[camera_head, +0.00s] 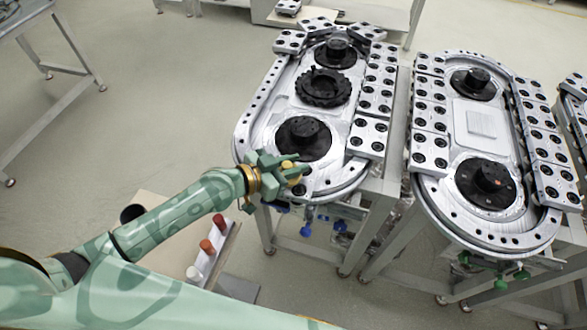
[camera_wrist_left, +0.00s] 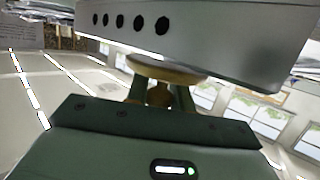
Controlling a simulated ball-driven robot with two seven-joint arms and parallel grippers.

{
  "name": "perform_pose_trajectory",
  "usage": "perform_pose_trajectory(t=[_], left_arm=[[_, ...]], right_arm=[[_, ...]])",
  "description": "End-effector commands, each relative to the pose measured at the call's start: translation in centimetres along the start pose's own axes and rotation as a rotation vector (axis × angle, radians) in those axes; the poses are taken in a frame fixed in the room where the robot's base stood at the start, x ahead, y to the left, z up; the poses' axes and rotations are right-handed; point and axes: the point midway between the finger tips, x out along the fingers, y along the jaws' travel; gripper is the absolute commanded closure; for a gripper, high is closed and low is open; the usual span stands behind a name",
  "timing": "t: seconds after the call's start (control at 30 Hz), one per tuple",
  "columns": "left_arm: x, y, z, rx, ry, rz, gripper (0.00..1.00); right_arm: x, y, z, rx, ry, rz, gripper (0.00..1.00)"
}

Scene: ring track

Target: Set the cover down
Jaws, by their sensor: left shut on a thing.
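My left gripper (camera_head: 293,173) is shut on a small tan round piece (camera_head: 288,166) at the front left rim of the left ring track (camera_head: 241,138). In the left wrist view the fingers (camera_wrist_left: 160,97) close on this tan piece (camera_wrist_left: 150,68), right against a grey body (camera_wrist_left: 215,42) with a row of dark holes. I cannot tell whether the tan piece is the cover or part of it, nor whether it rests on the track or is held just above it. My right gripper is not in view.
The left track carries black round hubs (camera_head: 303,138), a toothed black wheel (camera_head: 323,87) and grey hole blocks (camera_head: 368,136). A second ring track (camera_head: 480,228) stands close on the right. A board with coloured knobs (camera_head: 212,254) is low beside my arm. Open floor lies left.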

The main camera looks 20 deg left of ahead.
Motion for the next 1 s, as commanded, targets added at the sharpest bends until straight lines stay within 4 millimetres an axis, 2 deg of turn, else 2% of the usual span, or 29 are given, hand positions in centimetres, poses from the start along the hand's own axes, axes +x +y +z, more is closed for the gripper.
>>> perform_pose_trajectory(t=[0.03, 0.4, 0.43, 0.5, 0.87, 1.0], left_arm=[[0.2, 0.0, 0.6, -0.001, 0.001, 0.000, 0.99], [0.3, 0.0, 0.8, 0.001, 0.001, 0.000, 0.99], [0.3, 0.0, 0.8, 0.001, 0.001, 0.000, 0.74], [0.2, 0.0, 0.7, 0.001, 0.001, 0.000, 0.55], [0.1, 0.0, 0.1, 0.000, 0.002, 0.000, 0.55], [-2.3, 0.0, 0.5, 0.006, -0.002, 0.000, 0.55]], right_arm=[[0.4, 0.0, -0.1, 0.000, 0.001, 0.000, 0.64], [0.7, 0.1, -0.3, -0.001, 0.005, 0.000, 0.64], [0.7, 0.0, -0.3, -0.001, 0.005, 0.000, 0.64], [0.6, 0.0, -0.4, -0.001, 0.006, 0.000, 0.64], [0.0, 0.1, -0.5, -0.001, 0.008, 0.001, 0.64], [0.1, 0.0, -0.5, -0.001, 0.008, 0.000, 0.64]])
